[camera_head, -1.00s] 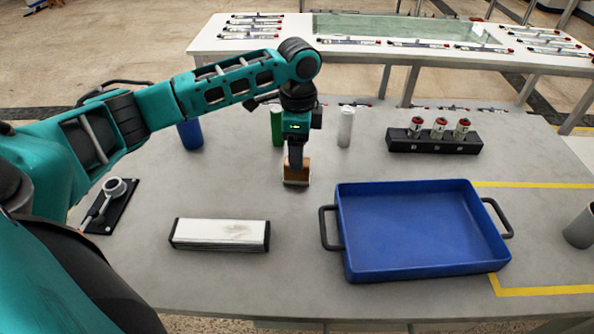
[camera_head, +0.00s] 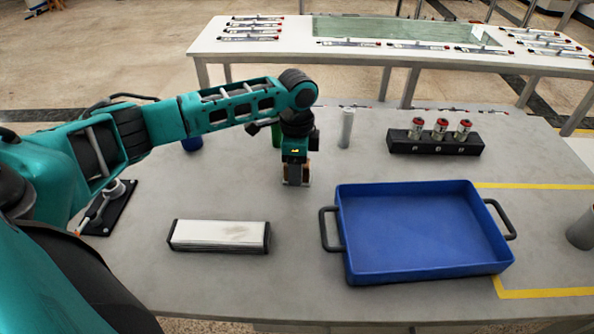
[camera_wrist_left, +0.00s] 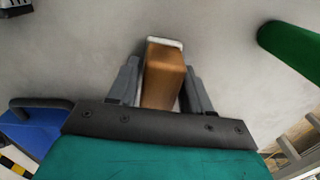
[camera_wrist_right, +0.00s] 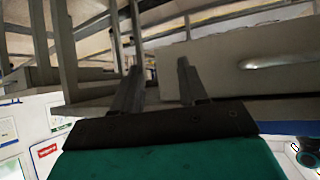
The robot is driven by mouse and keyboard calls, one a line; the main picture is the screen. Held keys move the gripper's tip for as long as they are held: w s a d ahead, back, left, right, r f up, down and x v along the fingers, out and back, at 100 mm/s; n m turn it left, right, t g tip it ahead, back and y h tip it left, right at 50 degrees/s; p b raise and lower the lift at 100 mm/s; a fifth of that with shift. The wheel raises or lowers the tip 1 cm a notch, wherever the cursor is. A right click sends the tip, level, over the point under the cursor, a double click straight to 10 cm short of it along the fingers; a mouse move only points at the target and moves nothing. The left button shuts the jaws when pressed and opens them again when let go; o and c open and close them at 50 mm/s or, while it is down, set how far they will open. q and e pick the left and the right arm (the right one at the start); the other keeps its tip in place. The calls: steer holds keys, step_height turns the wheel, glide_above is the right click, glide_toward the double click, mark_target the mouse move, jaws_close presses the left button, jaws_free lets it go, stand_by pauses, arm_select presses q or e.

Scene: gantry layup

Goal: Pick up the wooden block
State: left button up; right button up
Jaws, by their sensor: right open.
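The wooden block (camera_wrist_left: 164,78) is brown with a pale end and stands on the grey table. In the left wrist view it is between the two fingers of my left gripper (camera_wrist_left: 163,80), with narrow gaps beside it, and the fingers look spread. In the head view my left gripper (camera_head: 296,183) points down over the block and hides most of it. My right gripper (camera_wrist_right: 157,75) is open and empty in the right wrist view, away from the block. It does not show in the head view.
A blue tray (camera_head: 345,238) with black handles is right of the block. A white-topped bar (camera_head: 220,235) lies front left. A black rack (camera_head: 434,146) holds red-capped vials. A green cylinder (camera_wrist_left: 290,50) and a white cylinder (camera_head: 346,128) stand behind. A dark stand (camera_head: 118,215) is far left.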

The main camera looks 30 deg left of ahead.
arm_select(q)
steer(key=c, duration=0.7)
step_height(320, 180, up, 20)
steer(key=p, duration=0.2)
steer(key=shift+p, duration=0.35)
steer(key=o, duration=0.5)
steer(key=c, duration=0.3)
steer(key=shift+c, duration=0.2)
